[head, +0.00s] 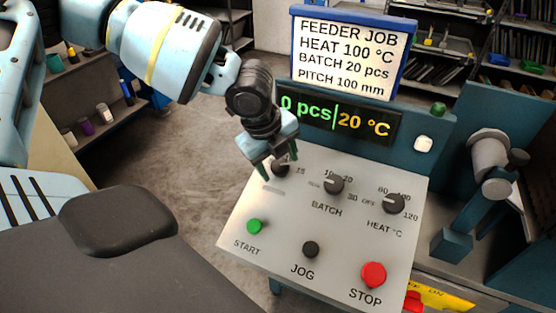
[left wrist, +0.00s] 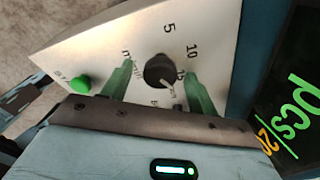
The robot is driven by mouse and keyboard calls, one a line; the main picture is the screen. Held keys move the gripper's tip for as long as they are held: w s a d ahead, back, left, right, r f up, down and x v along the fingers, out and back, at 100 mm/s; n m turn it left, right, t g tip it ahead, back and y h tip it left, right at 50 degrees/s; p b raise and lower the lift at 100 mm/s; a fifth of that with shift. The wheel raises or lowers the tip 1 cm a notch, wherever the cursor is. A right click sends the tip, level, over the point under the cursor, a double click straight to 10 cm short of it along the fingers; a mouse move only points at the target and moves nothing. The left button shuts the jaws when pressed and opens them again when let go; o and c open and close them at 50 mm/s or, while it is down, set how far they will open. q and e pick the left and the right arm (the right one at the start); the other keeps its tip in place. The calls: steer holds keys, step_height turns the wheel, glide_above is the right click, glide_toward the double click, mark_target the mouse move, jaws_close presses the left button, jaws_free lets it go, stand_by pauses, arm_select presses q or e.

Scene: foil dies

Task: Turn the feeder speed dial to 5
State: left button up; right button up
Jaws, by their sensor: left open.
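The feeder speed dial (head: 281,170) is a black round knob at the upper left of the grey sloped panel, largely hidden by my gripper in the head view. In the left wrist view the dial (left wrist: 159,69) shows with the numbers 5, 10 and 15 around it. A pale pointer mark on it faces the lower right, near the 15. My left gripper (head: 277,164) is open, its green fingers on either side of the dial. The wrist view shows the gripper (left wrist: 158,72) with gaps between fingers and knob. My right gripper is not in view.
The BATCH knob (head: 334,185) and HEAT knob (head: 394,204) sit to the right. START (head: 255,226), JOG (head: 310,249) and STOP (head: 373,274) buttons lie below. A display (head: 340,118) and a job sign (head: 346,55) reading HEAT 100, BATCH 20, PITCH 100 stand behind.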

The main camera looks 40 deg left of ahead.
arm_select(q)
steer(key=c, duration=1)
